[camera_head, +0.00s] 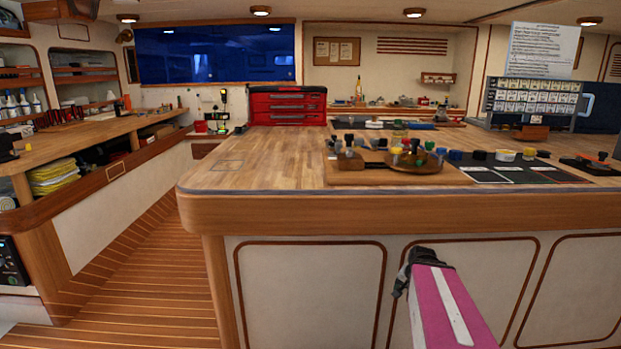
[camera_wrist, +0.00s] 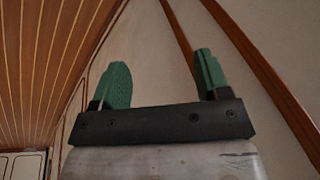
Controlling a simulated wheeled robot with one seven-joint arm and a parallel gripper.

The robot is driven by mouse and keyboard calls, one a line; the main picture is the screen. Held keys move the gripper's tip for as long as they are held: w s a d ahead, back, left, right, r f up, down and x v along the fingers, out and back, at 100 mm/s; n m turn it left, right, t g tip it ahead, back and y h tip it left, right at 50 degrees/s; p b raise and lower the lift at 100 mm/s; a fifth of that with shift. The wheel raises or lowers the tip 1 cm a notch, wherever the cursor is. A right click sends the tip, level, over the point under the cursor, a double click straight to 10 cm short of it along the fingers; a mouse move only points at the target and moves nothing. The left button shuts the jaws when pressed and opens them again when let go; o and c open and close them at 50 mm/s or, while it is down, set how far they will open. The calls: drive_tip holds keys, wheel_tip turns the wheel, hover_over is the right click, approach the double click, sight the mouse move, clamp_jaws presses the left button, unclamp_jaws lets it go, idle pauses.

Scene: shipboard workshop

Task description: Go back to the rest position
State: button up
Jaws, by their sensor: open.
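My gripper shows in the wrist view (camera_wrist: 158,82), with its two green fingers spread apart. Nothing is between them. Behind the fingers are a pale panel with dark wood trim and the planked floor. In the head view my pink arm (camera_head: 447,305) rises at the lower right, in front of the workbench's cabinet front. The gripper itself cannot be made out clearly there.
The wooden workbench (camera_head: 265,165) has its front edge behind my arm. On it are a board (camera_head: 350,176) with knobbed parts, dark mats (camera_head: 495,173) and a red toolbox (camera_head: 287,106). A side counter (camera_head: 70,142) stands at left. The planked floor (camera_head: 140,270) between is clear.

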drive_tip(key=s+a+f+n+g, duration=0.1)
drive_tip(key=s+a+n, duration=0.3)
drive_tip(key=a, duration=1)
drive_tip(key=n+g, duration=0.1)
drive_tip(key=n, duration=0.2)
drive_tip(key=shift+s+a+f+n+g+h, duration=0.2)
drive_tip(key=shift+n+g+h, duration=0.1)
drive_tip(key=shift+g, duration=0.1)
